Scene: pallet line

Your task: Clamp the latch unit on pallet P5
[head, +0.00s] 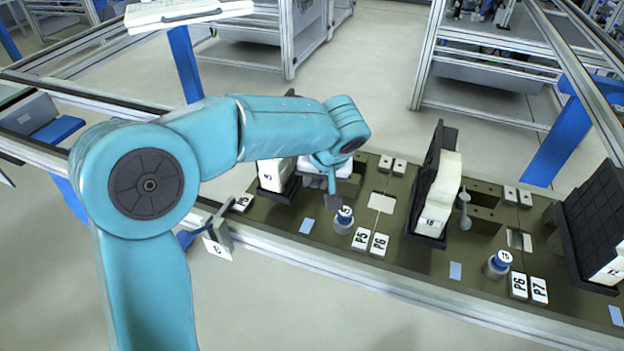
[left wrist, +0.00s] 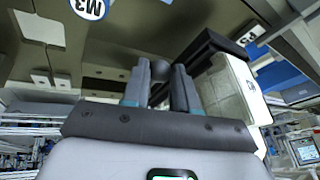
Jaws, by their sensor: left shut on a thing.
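The latch unit (head: 270,177), a white block on a black holder, stands on pallet P5 (head: 285,215), left of the P5 label (head: 361,238). My arm partly hides it. In the left wrist view its white block (left wrist: 235,95) stands right of the fingers. My left gripper (head: 333,195) points down over the pallet, right of the unit. In the wrist view its two fingers (left wrist: 160,85) are shut on a dark round knob (left wrist: 160,67). What the knob is fixed to is mostly hidden. My right gripper is not in view.
A blue-and-white cylinder (head: 344,219) stands just in front of my left gripper. To the right, a similar unit (head: 440,190) stands with a grey ball-ended lever (head: 464,207) beside it. A metal rail (head: 330,262) runs along the front edge.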

